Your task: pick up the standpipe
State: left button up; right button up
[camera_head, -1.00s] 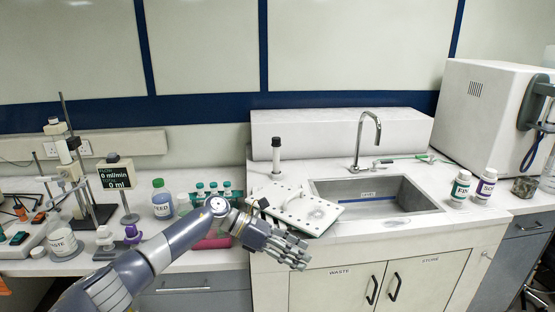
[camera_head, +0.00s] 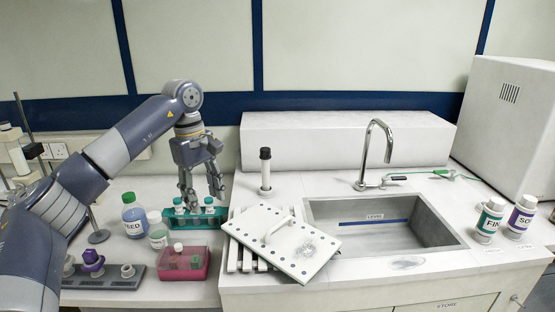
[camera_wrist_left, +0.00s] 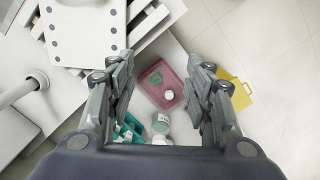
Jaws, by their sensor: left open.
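The standpipe (camera_head: 265,173) is a slim white upright tube with a black top. It stands on the white counter left of the sink, behind a perforated plate. In the left wrist view a white tube (camera_wrist_left: 18,92) at the left edge looks like it, with its top cut off by the frame. My left gripper (camera_head: 203,195) points down, open and empty, left of the standpipe and apart from it. It hangs over a teal rack with bottles. In the left wrist view its open fingers (camera_wrist_left: 163,75) have nothing between them. My right gripper is not in view.
The perforated white plate (camera_head: 285,245) lies tilted on a slatted rack in front of the standpipe. The teal rack (camera_head: 188,221), pink box (camera_head: 185,264) and blue bottle (camera_head: 135,217) crowd the left bench. The sink (camera_head: 420,233) and tap (camera_head: 378,150) are at right.

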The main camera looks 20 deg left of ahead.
aim_at(265, 151)
jog(key=i, duration=1.2)
